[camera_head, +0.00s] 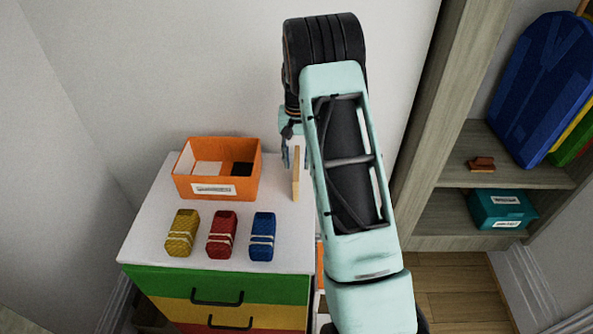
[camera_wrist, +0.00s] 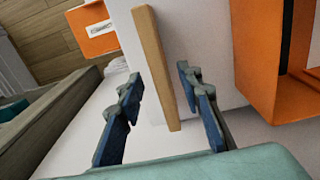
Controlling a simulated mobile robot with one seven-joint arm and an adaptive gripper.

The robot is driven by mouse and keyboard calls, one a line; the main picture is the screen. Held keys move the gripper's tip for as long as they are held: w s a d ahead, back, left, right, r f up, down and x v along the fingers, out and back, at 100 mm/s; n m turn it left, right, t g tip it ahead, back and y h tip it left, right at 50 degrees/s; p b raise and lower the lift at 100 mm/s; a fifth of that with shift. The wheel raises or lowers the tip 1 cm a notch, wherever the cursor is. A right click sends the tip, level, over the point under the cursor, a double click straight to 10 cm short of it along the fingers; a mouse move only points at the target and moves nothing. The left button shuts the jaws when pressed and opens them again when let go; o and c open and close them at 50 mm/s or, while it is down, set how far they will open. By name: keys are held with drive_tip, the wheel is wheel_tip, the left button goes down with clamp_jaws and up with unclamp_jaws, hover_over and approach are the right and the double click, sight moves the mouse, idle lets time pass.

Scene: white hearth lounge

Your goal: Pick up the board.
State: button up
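The board (camera_head: 296,178) is a thin, light wooden slab standing on edge on the white cabinet top, right of the orange bin. In the wrist view the board (camera_wrist: 157,65) runs between my two blue fingers, with gaps visible on both sides. My gripper (camera_wrist: 160,88) is open around the board and is not closed on it. In the head view my gripper (camera_head: 291,155) is at the board's upper part, and my arm hides some of the area to its right.
The orange bin (camera_head: 218,190) stands left of the board and also shows in the wrist view (camera_wrist: 262,92). Yellow (camera_head: 182,234), red (camera_head: 222,235) and blue (camera_head: 262,237) bundles line the front of the cabinet top (camera_head: 150,240). A wooden shelf (camera_head: 450,172) stands at right.

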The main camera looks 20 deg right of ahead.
drive_tip(key=shift+w+f, duration=0.1)
drive_tip(key=shift+f, duration=0.75)
drive_tip(key=shift+c, duration=0.3)
clamp_jaws()
drive_tip(key=shift+r, duration=0.1)
